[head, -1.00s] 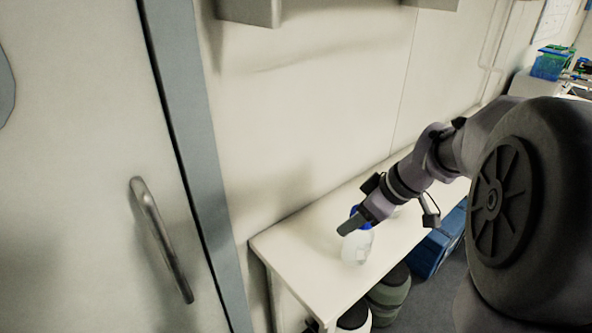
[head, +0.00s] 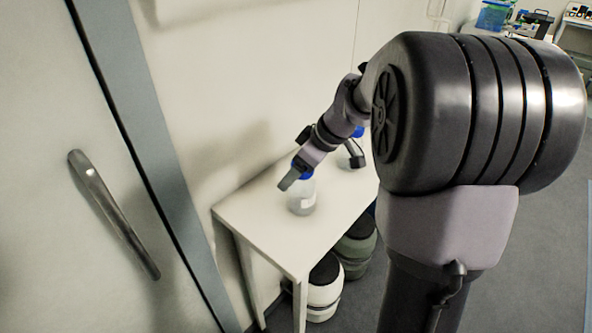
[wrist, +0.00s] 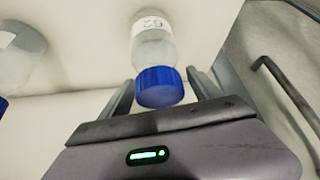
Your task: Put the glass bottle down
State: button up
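The glass bottle (head: 302,198) is clear, with a blue cap and a white label, and is upright over the near part of the white table (head: 262,232). In the wrist view the bottle (wrist: 153,47) shows its label, and its blue cap (wrist: 160,87) sits between the two fingertips. In the head view my gripper (head: 291,180) partly covers the cap. I cannot tell whether the bottle's base touches the tabletop.
Another blue-capped bottle (head: 357,132) stands further back on the table, partly behind my arm; a clear bottle (wrist: 20,55) shows at left in the wrist view. White (head: 325,284) and green (head: 357,245) containers stand beneath. A door with a handle (head: 112,212) is left.

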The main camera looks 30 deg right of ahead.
jog(key=p+v, duration=0.4)
jog(key=v, duration=0.7)
jog(key=s+a+r+m+h, duration=0.1)
jog(key=s+a+r+m, duration=0.15)
jog(key=s+a, duration=0.4)
jog(key=s+a+r+m, duration=0.1)
jog(key=s+a+m, duration=0.2)
jog(key=a, duration=0.6)
jog(key=s+a+f+m, duration=0.4)
jog(key=s+a+m, duration=0.1)
jog(key=s, duration=0.3)
jog(key=shift+s+a+f+t+b, duration=0.15)
jog(key=shift+s+f+t+b, duration=0.15)
jog(key=shift+t+b, duration=0.15)
